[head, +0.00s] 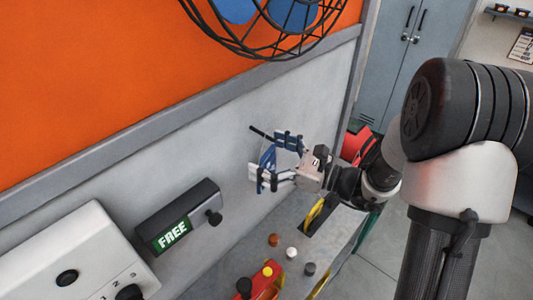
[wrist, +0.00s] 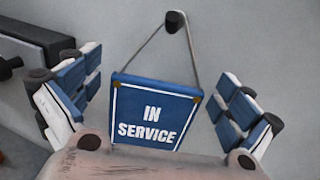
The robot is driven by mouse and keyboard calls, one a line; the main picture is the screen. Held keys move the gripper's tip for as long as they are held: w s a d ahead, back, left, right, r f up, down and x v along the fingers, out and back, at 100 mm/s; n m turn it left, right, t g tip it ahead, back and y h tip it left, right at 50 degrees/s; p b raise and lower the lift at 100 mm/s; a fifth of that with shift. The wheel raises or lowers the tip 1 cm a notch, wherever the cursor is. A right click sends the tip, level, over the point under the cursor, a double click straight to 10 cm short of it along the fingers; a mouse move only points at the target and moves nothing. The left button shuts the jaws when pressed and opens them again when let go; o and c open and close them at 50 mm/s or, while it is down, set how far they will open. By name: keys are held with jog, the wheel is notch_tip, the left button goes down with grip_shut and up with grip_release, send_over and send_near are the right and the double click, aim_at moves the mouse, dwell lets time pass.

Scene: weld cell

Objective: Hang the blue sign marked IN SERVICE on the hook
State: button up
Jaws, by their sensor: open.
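The blue sign (wrist: 155,108) marked IN SERVICE hangs by its cord from the dark hook (wrist: 174,20) on the grey wall, slightly tilted in the wrist view. The cord (wrist: 190,50) runs over the hook and down to the sign's two upper corners. My gripper (wrist: 155,105) is open, with one finger on each side of the sign and a gap to each. In the head view, my gripper (head: 272,160) is close to the wall, and the sign (head: 267,157) shows partly behind its fingers. The hook (head: 259,131) sticks out above it.
A black box with a green FREE display (head: 172,235) and a knob is on the wall to the left. A white numbered panel (head: 75,262) is at lower left. Small pegs and a red-yellow object (head: 265,283) are on the bench below. A fan (head: 270,20) is above.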

jog(key=v, duration=1.2)
jog(key=s+a+f+n+g+h+b, duration=0.2)
jog(key=s+a+n+g+h+b, duration=0.15)
jog(key=s+n+g, duration=0.35)
jog(key=s+a+f+n+g+h+b, duration=0.25)
jog(key=s+a+n, duration=0.25)
jog(key=s, duration=0.3)
jog(key=s+d+f+n+t+h+b, duration=0.3)
jog(key=s+d+n+t+h+b, duration=0.2)
jog(key=d+n+h, duration=0.4)
jog(key=n, duration=0.3)
jog(key=shift+s+d+f+h, duration=0.3)
jog(key=shift+s+d+f, duration=0.05)
jog(key=shift+d, duration=0.05)
